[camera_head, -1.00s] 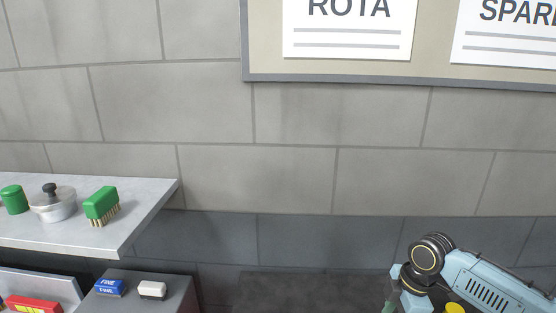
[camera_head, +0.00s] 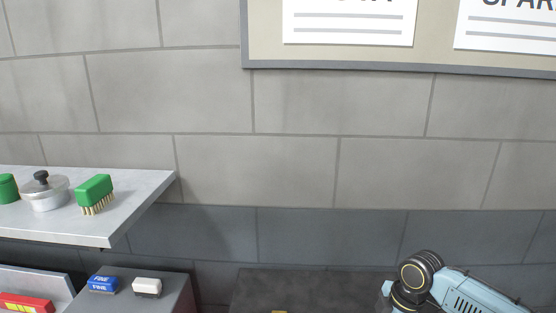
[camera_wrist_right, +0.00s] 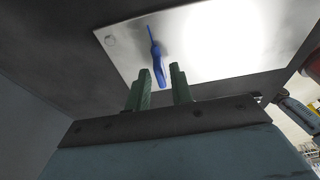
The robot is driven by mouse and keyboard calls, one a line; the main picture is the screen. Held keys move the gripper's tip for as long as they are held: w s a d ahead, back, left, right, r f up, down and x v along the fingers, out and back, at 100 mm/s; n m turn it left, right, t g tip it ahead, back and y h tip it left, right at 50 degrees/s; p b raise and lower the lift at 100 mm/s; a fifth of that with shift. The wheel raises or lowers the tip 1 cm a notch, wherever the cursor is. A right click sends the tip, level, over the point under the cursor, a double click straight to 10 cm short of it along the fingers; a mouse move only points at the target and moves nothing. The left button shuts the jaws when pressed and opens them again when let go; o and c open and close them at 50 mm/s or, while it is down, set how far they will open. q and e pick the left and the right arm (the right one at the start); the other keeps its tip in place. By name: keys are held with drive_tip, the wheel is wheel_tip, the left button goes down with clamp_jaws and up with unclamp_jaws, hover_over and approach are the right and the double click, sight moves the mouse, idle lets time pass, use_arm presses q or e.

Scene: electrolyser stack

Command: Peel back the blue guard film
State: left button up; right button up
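My right gripper (camera_wrist_right: 161,75) has two green fingers standing apart. The strip's lower end lies in line with the gap between the fingertips; I cannot tell whether it is between them in depth. Neither finger visibly grips it. In the head view only my right arm shows at the lower right. My left gripper is in no view.
A grey shelf (camera_head: 120,215) at left holds a lidded pot (camera_head: 45,192) and a green brush (camera_head: 95,194). Below it are a blue block (camera_head: 103,284), a white block (camera_head: 147,287) and a red item (camera_head: 25,303). A dark surface (camera_head: 300,288) lies left of my right arm.

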clamp_jaws()
drive_tip(key=shift+w+p, duration=0.15)
drive_tip(key=shift+p, duration=0.15)
drive_tip(key=shift+o, duration=2.2)
unclamp_jaws()
drive_tip(key=shift+r, duration=0.1)
wheel_tip(320, 180, up, 7)
drive_tip(key=p, duration=0.7)
